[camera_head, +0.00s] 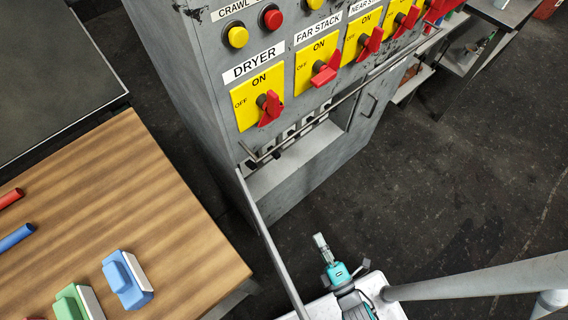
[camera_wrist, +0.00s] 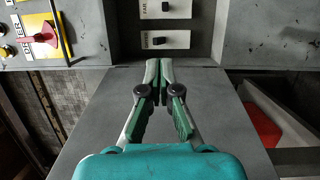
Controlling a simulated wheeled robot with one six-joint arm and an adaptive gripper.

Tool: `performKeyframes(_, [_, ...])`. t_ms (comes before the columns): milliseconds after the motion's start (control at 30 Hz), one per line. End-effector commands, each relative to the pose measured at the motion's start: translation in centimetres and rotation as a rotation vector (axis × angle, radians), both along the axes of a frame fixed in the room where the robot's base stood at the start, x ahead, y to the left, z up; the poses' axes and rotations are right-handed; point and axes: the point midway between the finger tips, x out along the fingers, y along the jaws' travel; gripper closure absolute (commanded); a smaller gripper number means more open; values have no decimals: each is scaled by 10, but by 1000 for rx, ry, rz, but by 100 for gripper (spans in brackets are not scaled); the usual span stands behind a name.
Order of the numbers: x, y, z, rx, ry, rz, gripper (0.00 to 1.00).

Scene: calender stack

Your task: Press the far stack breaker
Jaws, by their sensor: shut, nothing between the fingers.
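The grey cabinet (camera_head: 185,60) carries yellow rotary switches with red handles; one is labelled FAR STACK (camera_head: 318,66), right of DRYER (camera_head: 257,100). Below them, a recess holds a row of small pale breaker plates (camera_head: 283,140), partly hidden by a rail.
A metal rail (camera_head: 340,98) runs across the cabinet front below the rotary switches. A wooden table (camera_head: 150,190) at left holds a blue block (camera_head: 127,280), a green block (camera_head: 75,302) and rods. Dark floor (camera_head: 440,190) lies clear to the right. A shelf bench (camera_head: 505,12) stands at the back right.

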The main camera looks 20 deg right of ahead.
Motion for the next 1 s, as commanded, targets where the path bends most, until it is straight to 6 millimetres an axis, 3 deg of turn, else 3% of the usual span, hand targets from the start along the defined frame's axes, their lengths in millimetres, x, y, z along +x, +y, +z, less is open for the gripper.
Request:
performKeyframes(200, [49, -3, -35, -360, -82, 16, 100])
performKeyframes(500, [114, -11, -69, -843, -205, 25, 100])
performKeyframes(800, [174, -24, -88, -1274, -339, 12, 100])
performKeyframes(1000, [195, -30, -92, -1443, -400, -1, 100])
